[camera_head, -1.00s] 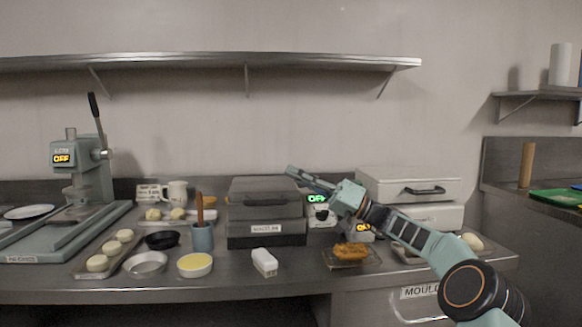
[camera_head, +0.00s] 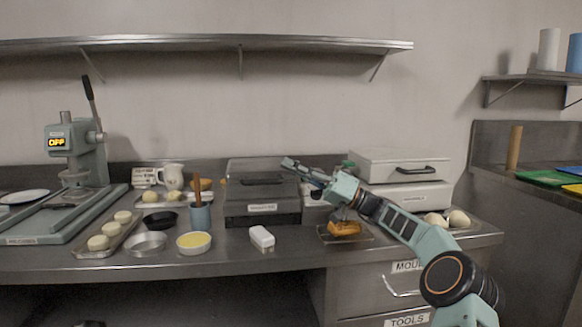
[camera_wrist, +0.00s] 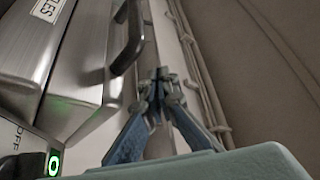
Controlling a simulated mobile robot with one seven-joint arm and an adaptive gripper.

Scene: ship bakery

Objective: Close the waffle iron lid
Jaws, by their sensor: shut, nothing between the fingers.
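The waffle iron (camera_head: 263,214) is the dark grey appliance at the middle of the counter, with a label on its front. Its lid (camera_head: 250,167) lies low over the base, with a black handle at the front; I cannot tell whether it is fully down. In the wrist view the lid (camera_wrist: 98,100), the handle (camera_wrist: 130,38) and part of a label ending in "LES" show, with a narrow dark seam beside the lid. My gripper (camera_head: 287,162) is shut and empty at the lid's upper right; it also shows in the wrist view (camera_wrist: 160,85), close beside the handle.
A white appliance (camera_head: 400,165) stands right of my gripper, with a rack holding a waffle (camera_head: 344,228) in front. A shelf (camera_head: 200,43) runs above.

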